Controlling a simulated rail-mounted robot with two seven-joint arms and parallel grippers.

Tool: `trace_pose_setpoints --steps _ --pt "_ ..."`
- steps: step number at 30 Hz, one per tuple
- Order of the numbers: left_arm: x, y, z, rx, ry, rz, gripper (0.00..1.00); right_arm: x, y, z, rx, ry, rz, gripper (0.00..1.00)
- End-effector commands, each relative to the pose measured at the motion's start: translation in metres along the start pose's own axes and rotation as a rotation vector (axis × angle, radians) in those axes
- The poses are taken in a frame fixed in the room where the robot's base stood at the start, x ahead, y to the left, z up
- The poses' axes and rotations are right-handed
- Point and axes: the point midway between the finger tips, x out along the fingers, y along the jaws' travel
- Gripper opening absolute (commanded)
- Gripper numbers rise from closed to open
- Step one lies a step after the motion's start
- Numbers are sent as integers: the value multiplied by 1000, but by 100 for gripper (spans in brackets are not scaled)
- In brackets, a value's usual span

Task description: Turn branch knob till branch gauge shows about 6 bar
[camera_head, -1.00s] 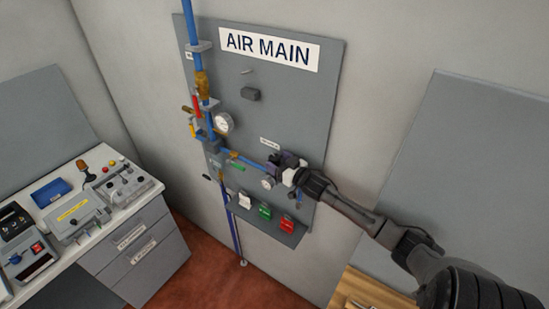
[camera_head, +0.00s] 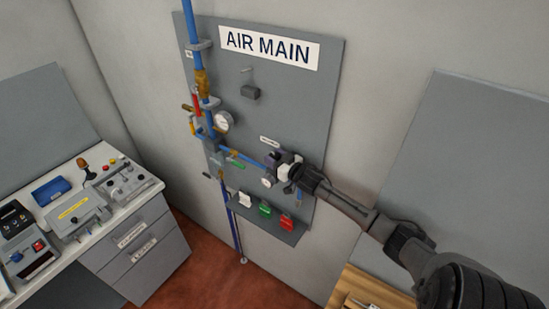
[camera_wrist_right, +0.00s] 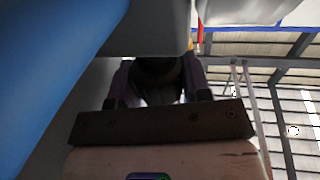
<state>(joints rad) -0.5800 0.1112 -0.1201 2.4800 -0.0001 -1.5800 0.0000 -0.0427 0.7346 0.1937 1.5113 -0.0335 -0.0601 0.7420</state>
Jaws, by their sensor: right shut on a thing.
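My right gripper (camera_head: 286,166) is at the branch line on the grey AIR MAIN panel (camera_head: 300,100). It is shut on the branch knob, which its fingers mostly hide in the head view. In the right wrist view, a dark round part (camera_wrist_right: 160,72), seemingly the knob, sits between the two purplish fingers. The small white branch gauge (camera_head: 267,183) is just below and left of the gripper. Its needle is too small to read. My left gripper is not in view.
A larger gauge (camera_head: 222,122) and the blue main pipe (camera_head: 193,25) are on the panel's left. A shelf with white, green and red blocks (camera_head: 287,223) lies below the gripper. A bench with control boxes (camera_head: 80,215) stands at left.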

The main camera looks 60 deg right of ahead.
Motion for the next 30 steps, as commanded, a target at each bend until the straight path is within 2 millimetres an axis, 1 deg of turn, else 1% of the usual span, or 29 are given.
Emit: trace_pose_setpoints --steps 1,5,6,13,20,30 --pt "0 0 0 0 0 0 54 0 0 0 0 0 -1 34" --pt "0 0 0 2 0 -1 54 0 0 0 0 0 -1 22" --pt "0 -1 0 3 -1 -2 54 0 0 0 0 0 -1 20" --pt "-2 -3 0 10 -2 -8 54 0 -1 -1 6 2 41 20" --pt "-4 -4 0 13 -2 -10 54 0 -2 0 13 0 184 20" --pt "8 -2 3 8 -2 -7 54 0 -1 2 9 -4 400 20"
